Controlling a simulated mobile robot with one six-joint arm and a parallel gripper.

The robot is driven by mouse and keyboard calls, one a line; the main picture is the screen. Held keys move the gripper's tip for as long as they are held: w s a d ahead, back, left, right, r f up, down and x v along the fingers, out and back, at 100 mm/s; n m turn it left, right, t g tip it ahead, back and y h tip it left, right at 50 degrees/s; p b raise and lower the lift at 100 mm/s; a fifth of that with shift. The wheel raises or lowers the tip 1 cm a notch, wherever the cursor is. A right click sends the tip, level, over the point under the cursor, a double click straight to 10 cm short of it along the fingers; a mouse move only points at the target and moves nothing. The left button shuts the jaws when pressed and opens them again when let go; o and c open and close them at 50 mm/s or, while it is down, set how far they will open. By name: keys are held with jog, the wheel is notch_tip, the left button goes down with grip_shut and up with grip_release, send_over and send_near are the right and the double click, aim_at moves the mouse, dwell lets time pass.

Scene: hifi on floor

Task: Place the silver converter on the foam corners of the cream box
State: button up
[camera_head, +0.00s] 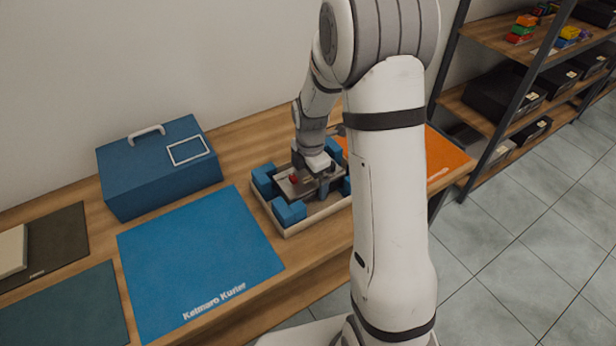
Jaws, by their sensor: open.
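The cream box (299,227) is a low open tray on the wooden table, with blue foam corners (289,210) standing in it. The silver converter (287,187), a flat grey slab with a small red part on it, is inside the box outline between the foam corners. I cannot tell whether it rests on the foam. My gripper (322,190) is at the converter's right part, pointing down, with its jaws open. My arm hides the right side of the box.
A blue case (160,170) with a handle stands left of the box. A blue mat (195,260) lies in front of it, clear. An orange mat (445,158) lies at right behind my arm. Shelves (500,110) with dark bins stand at far right.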

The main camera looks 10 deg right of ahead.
notch_tip(320, 180, up, 11)
jog(key=s+r+m+t, duration=0.1)
jog(key=s+r+m, duration=0.2)
jog(key=s+m, duration=0.7)
jog(key=s+r+m+t, duration=0.1)
jog(key=s+r+m, duration=0.3)
jog(key=s+m, duration=0.7)
jog(key=shift+s+a+r+m+t, duration=0.15)
jog(key=shift+a+m+t, duration=0.05)
jog(key=shift+m+t, duration=0.1)
